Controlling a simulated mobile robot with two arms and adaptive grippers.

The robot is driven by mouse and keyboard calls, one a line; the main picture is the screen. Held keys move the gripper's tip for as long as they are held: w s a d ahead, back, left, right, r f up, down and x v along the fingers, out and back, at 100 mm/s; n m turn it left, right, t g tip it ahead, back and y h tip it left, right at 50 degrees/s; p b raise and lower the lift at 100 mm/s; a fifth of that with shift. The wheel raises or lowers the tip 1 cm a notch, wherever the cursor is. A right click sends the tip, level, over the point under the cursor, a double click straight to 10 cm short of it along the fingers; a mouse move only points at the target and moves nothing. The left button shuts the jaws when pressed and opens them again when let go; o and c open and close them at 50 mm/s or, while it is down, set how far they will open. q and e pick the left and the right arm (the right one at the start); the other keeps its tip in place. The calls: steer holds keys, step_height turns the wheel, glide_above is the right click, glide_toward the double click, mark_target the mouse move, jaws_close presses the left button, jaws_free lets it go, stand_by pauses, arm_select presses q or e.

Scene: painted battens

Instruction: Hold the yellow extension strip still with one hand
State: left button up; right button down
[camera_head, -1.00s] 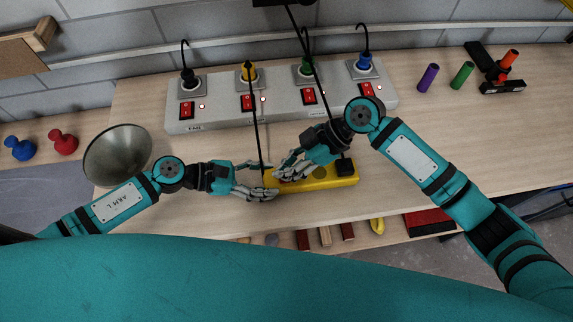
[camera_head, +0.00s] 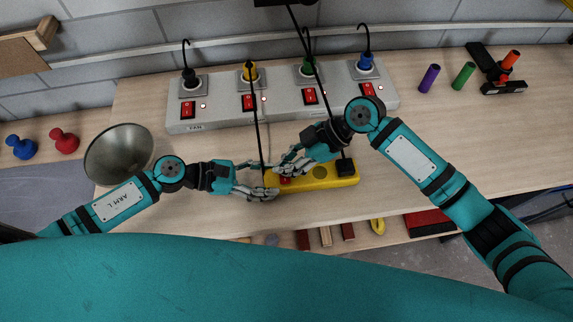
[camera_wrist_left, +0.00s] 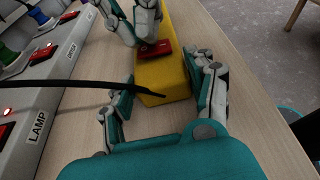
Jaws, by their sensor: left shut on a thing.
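The yellow extension strip (camera_head: 330,173) lies on the bench with a red switch (camera_head: 285,181) near its left end and a black plug (camera_head: 345,166) at its right end. My left gripper (camera_head: 268,180) is at the strip's left end. In the left wrist view its fingers (camera_wrist_left: 162,100) sit on both sides of the yellow strip (camera_wrist_left: 162,78), closed on it. My right gripper (camera_head: 287,166) is over the strip, just above the red switch. In the left wrist view its fingertips (camera_wrist_left: 140,40) are close to the red switch (camera_wrist_left: 155,49); their grip is unclear.
A grey power strip (camera_head: 225,113) with coloured plugs and red switches stands behind. Black cables hang across the work area.

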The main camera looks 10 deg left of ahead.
steer(key=shift+r, duration=0.35)
steer(key=r, duration=0.2)
steer(key=d+r, duration=0.1)
steer(key=r, duration=0.1)
steer(key=shift+r, duration=0.1)
steer(key=s+v, duration=0.1)
steer(key=v, duration=0.7)
steer(key=shift+d+r, duration=0.2)
steer(key=shift+d, duration=0.25)
arm_select(q)
steer(key=o, duration=1.5)
